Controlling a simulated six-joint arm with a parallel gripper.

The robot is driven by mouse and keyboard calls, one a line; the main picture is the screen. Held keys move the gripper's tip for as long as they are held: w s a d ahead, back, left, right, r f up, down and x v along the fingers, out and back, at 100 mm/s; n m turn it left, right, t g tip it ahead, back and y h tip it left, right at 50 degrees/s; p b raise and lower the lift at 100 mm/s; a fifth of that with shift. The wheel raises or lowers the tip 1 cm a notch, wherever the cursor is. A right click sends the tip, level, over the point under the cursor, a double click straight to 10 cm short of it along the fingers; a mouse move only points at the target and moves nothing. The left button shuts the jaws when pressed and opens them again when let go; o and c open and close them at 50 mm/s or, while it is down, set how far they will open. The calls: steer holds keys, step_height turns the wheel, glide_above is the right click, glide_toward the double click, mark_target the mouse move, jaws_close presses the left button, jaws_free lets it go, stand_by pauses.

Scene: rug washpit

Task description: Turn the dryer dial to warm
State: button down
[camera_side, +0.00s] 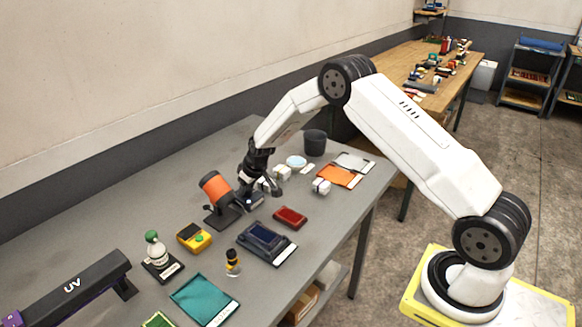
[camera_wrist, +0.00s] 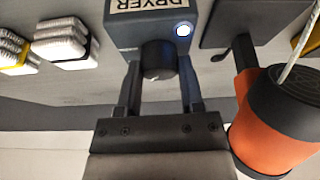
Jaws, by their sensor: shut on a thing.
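The dial's setting marks cannot be read. In the side view my gripper (camera_side: 262,190) points down at the table, and the dryer (camera_side: 254,201) is mostly hidden behind it.
An orange and black cylinder (camera_wrist: 268,125) on a stand is close beside my gripper; it also shows in the side view (camera_side: 216,188). White bundles (camera_wrist: 62,42) lie on the other side. A red tray (camera_side: 290,217) and a dark blue pad (camera_side: 264,240) lie nearer the table's front edge.

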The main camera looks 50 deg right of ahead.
steer(key=shift+m+g+h, duration=0.3)
steer(key=shift+m+h, duration=0.6)
steer(key=shift+m, duration=1.7)
steer(key=shift+a+m+g+h, duration=0.1)
steer(key=shift+m+g+h, duration=0.25)
steer(key=shift+m, duration=0.85)
steer(key=shift+a+m+g+h, duration=0.15)
steer(key=shift+m+h, duration=0.3)
steer(key=shift+m, duration=0.75)
steer(key=shift+d, duration=0.1)
steer(key=shift+c, duration=1.2)
jaws_free()
steer(key=shift+r, duration=0.1)
steer(key=v, duration=0.7)
steer(key=shift+r, duration=0.25)
steer(key=shift+s, duration=0.1)
